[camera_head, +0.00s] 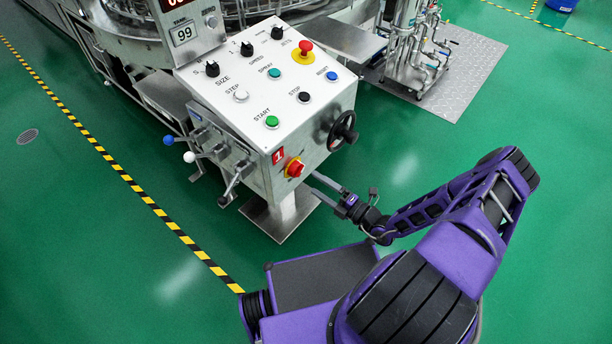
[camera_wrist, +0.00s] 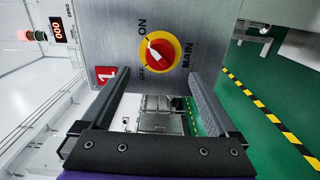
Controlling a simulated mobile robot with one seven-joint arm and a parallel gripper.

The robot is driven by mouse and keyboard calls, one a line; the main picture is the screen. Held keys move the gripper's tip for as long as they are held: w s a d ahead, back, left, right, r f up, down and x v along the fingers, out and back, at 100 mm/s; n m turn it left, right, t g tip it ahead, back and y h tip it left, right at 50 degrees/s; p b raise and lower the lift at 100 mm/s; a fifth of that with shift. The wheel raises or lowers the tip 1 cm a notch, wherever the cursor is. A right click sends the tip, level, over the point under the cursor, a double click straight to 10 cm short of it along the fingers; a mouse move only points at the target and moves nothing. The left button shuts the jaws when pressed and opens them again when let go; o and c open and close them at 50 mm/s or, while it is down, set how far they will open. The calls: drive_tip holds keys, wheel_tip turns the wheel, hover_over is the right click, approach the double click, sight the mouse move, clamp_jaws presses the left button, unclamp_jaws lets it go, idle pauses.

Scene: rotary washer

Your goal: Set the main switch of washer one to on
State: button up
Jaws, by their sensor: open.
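The main switch (camera_head: 295,167) is a red knob on a yellow disc, on the side of the white washer control box beside a red label "1" (camera_head: 278,155). In the wrist view the switch (camera_wrist: 162,51) has ON at its upper left and OFF at its lower left. A pale mark on the knob slants to the upper left; I cannot tell its exact setting. My gripper (camera_head: 322,184) is open and empty, just right of the switch in the head view. In the wrist view its fingers (camera_wrist: 160,74) reach toward the panel on both sides below the knob, seemingly apart from it.
A black handwheel (camera_head: 342,131) sticks out close above my gripper. Several levers (camera_head: 205,155) project at the box's left. The box top carries buttons, black knobs and a red emergency stop (camera_head: 305,48). A metal pedestal (camera_head: 283,215) stands below.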

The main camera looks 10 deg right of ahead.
drive_tip(key=v, duration=1)
